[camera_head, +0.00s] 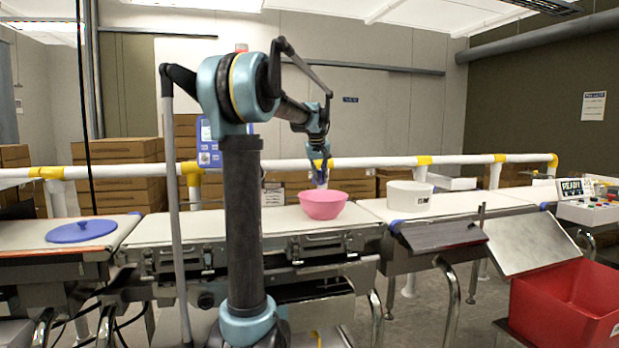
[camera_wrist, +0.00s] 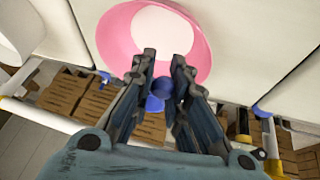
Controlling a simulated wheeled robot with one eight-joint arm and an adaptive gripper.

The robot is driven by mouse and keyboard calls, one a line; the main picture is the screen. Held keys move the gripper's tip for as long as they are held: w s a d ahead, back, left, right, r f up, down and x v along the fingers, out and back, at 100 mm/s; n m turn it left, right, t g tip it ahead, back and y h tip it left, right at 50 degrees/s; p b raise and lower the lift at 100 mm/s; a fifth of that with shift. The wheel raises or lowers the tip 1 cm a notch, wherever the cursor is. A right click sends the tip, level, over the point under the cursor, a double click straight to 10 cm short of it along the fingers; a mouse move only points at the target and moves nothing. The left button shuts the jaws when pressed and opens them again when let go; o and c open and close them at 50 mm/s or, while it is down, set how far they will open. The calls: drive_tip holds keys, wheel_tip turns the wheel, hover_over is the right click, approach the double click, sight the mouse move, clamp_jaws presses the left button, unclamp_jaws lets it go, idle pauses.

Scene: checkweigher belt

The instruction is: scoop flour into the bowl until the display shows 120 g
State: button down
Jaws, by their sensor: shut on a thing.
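The pink bowl (camera_head: 323,206) stands upright on the middle belt. In the wrist view the bowl (camera_wrist: 116,35) has a pale round patch inside, which looks like flour. My gripper (camera_head: 319,180) is above the bowl's back edge. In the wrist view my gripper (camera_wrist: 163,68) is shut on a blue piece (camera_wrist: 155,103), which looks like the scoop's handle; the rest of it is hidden. The display (camera_head: 571,189) at far right reads READY.
A blue round lid (camera_head: 82,231) lies on the left belt. A red bin (camera_head: 566,308) stands at front right below a slanted metal plate (camera_head: 527,243). A white rail with yellow joints (camera_head: 424,161) runs behind the belts, with stacked boxes (camera_head: 118,178) behind it.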

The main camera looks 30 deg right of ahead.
drive_tip(key=shift+w+d, duration=0.15)
drive_tip(key=shift+d, duration=0.05)
drive_tip(key=shift+w+a, duration=0.25)
idle(0.3)
drive_tip(key=shift+s, duration=0.1)
